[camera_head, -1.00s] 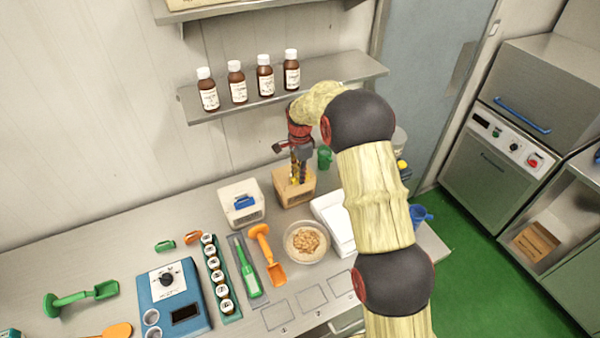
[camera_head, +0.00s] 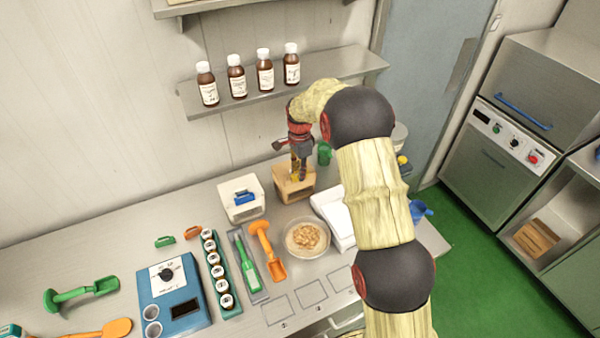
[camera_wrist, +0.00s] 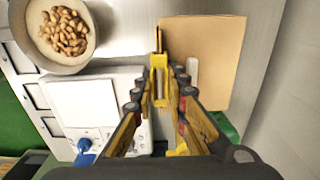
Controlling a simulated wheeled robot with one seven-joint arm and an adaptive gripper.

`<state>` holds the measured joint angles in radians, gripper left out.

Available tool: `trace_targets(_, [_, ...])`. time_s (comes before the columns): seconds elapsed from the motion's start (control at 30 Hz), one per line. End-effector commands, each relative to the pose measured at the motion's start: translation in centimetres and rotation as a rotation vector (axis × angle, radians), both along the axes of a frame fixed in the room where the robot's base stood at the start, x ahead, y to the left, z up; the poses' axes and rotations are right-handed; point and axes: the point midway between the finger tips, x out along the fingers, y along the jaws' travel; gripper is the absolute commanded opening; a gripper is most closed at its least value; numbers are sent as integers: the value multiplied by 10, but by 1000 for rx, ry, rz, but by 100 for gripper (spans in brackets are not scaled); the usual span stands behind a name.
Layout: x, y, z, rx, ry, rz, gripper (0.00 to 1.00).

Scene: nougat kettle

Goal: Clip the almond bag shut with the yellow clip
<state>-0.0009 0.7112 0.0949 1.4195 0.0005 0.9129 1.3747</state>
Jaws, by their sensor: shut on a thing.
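My gripper (camera_wrist: 160,92) points down and is shut on a yellow piece, seemingly the yellow clip (camera_wrist: 159,76), between its fingertips. In the head view my gripper (camera_head: 298,176) is at the tan box-shaped thing (camera_head: 283,189) at the back of the counter. The same tan thing shows as a flat tan face (camera_wrist: 209,48) right of the fingertips in the wrist view. I cannot tell whether it is the almond bag, nor whether the clip touches it.
A white box with a blue part (camera_head: 241,211) is to the left, a green cup (camera_head: 324,153) behind. A shelf with brown bottles (camera_head: 237,82) hangs above.

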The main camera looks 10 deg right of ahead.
Motion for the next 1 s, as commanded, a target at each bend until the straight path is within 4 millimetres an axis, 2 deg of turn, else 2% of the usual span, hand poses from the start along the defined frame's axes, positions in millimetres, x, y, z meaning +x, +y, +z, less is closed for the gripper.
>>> trace_targets(1.0, [0,0,-6,0,1,0,0])
